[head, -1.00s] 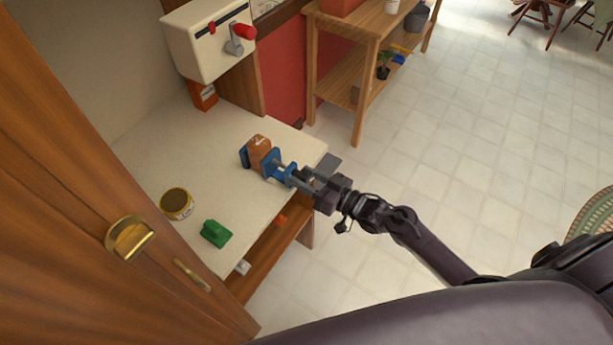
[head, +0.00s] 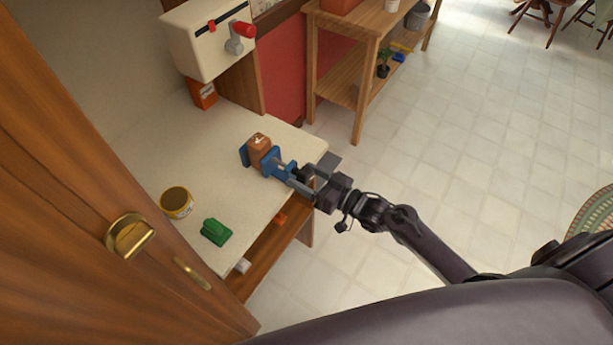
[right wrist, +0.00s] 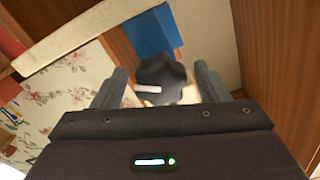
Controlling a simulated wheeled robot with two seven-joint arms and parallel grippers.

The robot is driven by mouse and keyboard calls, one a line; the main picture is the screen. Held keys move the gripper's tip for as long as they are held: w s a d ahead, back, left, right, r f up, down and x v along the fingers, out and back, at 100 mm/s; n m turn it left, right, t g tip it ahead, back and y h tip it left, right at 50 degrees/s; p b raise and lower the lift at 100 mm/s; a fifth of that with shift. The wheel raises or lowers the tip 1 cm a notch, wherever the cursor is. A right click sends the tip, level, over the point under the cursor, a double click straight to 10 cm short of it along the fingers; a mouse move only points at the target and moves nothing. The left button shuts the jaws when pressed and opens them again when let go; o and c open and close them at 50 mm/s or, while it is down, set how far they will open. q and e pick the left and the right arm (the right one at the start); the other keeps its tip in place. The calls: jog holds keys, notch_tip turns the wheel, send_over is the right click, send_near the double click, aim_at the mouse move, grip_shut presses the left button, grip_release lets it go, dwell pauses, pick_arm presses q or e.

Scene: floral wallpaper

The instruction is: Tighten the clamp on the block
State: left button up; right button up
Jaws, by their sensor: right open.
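A blue clamp (head: 279,168) stands on the worktop near its right edge. A brown block (head: 258,144) sits between its blue jaws. The far jaw (head: 244,153) shows left of the block. My right gripper (head: 304,179) is at the clamp's screw end, over the worktop edge. In the right wrist view, a dark lobed knob (right wrist: 160,80) with a pale mark lies between my two open fingers, with a blue clamp part (right wrist: 152,36) behind it. I see a gap beside the knob; firm contact cannot be told. My left gripper is out of view.
The pale worktop (head: 150,150) also holds a yellow tin (head: 176,202) and a green object (head: 215,232). A wooden door (head: 60,190) with a brass handle is at left. A white box with a red-knobbed crank (head: 205,45) is behind. Tiled floor is free at right.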

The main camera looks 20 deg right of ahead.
jog(key=b+v, duration=0.1)
jog(key=v, duration=0.6)
jog(key=shift+s+d+b, duration=0.2)
jog(key=shift+s+b, duration=0.05)
jog(key=shift+b, duration=0.1)
